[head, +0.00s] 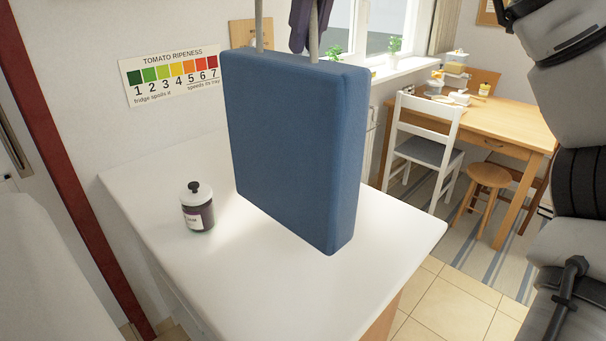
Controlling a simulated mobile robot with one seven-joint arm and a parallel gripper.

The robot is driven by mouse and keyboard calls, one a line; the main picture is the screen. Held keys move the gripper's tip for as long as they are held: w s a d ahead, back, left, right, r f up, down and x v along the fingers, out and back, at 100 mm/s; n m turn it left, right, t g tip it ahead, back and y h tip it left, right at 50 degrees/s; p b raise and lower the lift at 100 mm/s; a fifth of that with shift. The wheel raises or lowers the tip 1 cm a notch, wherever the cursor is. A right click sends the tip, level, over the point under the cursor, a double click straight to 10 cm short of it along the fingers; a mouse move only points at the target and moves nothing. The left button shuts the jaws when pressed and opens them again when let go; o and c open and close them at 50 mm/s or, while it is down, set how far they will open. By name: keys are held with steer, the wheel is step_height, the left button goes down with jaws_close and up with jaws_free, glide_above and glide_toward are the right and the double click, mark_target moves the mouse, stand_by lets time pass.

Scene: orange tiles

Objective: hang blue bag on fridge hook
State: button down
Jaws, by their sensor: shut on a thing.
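The blue bag (285,145) is a tall, boxy shape, upright over the white counter. Its two pale handle straps rise out of the top of the head view. I cannot tell whether its bottom touches the counter. The dark purple-grey fingers of my gripper (310,24) show at the top edge by the right strap, shut on the bag's handle. The rest of my gripper is cut off. No hook can be made out, and I cannot identify the fridge with certainty.
A dark jar with a black lid (197,207) stands on the white counter (390,235), left of the bag. A ripeness chart (172,75) is on the wall. A white chair (425,150), stool (482,190) and wooden table (495,122) stand at right. Tiled floor shows at lower right.

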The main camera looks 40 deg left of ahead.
mark_target(331, 70)
step_height(331, 70, down, 16)
steer(key=shift+r+b, duration=0.1)
steer(key=shift+b, duration=0.4)
steer(key=c, duration=1.5)
jaws_free()
steer(key=v, duration=1.2)
steer(key=shift+a, duration=0.1)
